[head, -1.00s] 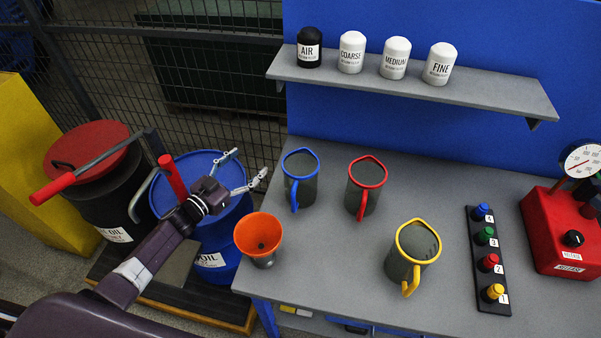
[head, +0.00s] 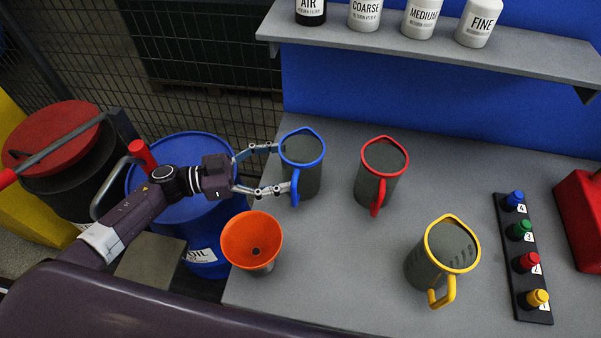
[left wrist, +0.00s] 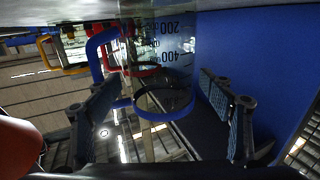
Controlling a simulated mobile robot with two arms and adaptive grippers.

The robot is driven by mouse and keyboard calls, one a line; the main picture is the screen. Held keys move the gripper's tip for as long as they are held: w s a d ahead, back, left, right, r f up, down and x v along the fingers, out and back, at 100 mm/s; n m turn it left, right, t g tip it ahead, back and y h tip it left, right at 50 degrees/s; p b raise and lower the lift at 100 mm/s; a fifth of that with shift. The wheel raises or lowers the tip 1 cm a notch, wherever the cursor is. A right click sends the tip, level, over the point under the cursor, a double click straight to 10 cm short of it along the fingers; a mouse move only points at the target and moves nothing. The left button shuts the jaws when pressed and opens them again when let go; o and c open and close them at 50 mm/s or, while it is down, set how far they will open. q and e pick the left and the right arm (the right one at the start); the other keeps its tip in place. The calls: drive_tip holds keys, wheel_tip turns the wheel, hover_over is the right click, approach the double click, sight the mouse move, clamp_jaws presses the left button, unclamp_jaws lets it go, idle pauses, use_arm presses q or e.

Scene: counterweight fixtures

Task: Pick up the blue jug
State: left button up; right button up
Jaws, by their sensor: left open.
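The blue jug (head: 303,163) is a dark, see-through jug with a blue rim and blue handle. It stands upright at the left back of the grey bench. My left gripper (head: 281,168) is open at its left side, with one finger behind the jug and the other by the handle side. In the left wrist view, which is upside down, the jug (left wrist: 168,60) shows between the two open fingers (left wrist: 165,120), with its blue handle to the left. I cannot tell whether a finger touches it. My right gripper is not in view.
An orange funnel cup (head: 252,241) stands just in front of my left gripper. A red-rimmed jug (head: 381,172) and a yellow-rimmed jug (head: 441,258) stand to the right. A shelf (head: 430,50) holds labelled canisters above. A button strip (head: 523,258) lies at the right.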

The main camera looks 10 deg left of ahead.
use_arm(q)
drive_tip(key=x, duration=0.2)
drive_tip(key=shift+w+d+f+b, duration=0.15)
drive_tip(key=shift+d+f+b, duration=0.15)
drive_tip(key=shift+d+b, duration=0.1)
drive_tip(key=shift+x, duration=1)
drive_tip(key=shift+a, duration=0.1)
drive_tip(key=c, duration=0.9)
drive_tip(key=shift+w+r, duration=0.1)
drive_tip(key=shift+c, duration=0.5)
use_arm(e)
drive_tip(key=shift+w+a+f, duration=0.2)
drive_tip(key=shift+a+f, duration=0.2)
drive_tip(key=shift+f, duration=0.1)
